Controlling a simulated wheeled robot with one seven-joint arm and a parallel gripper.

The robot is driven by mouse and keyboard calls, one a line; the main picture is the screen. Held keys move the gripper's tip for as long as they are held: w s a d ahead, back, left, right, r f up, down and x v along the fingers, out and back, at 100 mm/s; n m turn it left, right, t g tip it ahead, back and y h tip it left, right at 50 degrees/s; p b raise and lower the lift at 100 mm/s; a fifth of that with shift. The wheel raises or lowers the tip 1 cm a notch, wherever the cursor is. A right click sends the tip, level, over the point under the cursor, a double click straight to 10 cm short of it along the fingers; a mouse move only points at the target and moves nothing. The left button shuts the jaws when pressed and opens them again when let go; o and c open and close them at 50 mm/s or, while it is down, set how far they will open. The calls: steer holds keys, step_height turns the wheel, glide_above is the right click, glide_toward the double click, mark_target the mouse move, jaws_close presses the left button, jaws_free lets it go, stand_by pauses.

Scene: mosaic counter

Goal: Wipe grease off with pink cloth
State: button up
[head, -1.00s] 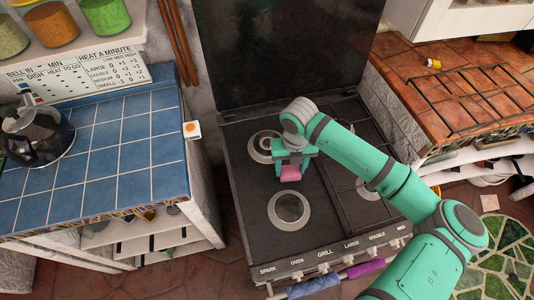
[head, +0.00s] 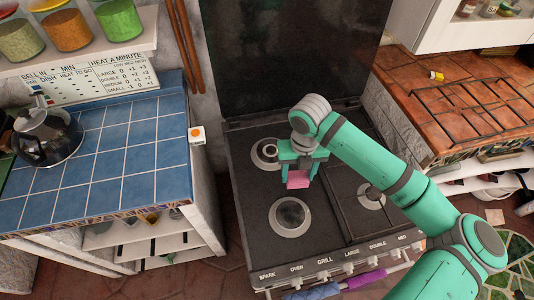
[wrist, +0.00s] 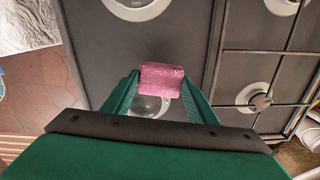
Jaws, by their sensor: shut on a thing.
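The pink cloth (head: 298,180) is a small folded block held between the fingers of my gripper (head: 299,171). It also shows in the wrist view (wrist: 161,79), at the tips of my gripper (wrist: 161,88). The gripper is shut on it and points down over the dark stove top (head: 245,200), behind and slightly right of the front left burner (head: 290,216). I cannot tell whether the cloth touches the stove surface. No grease patch stands out clearly on the stove top; the back panel (head: 290,60) looks mottled.
A blue tiled counter (head: 110,160) with a kettle (head: 48,137) stands at left. Another burner (head: 265,153) lies behind and left of the gripper. A black grate covers the stove's right side. Blue and purple cloths (head: 365,279) hang at the front rail. An orange tiled counter (head: 450,85) is at right.

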steer(key=shift+w+r, duration=0.1)
steer(key=shift+r, duration=0.3)
steer(key=shift+s+r, duration=0.35)
steer(key=shift+r, duration=0.35)
steer(key=shift+w, duration=0.1)
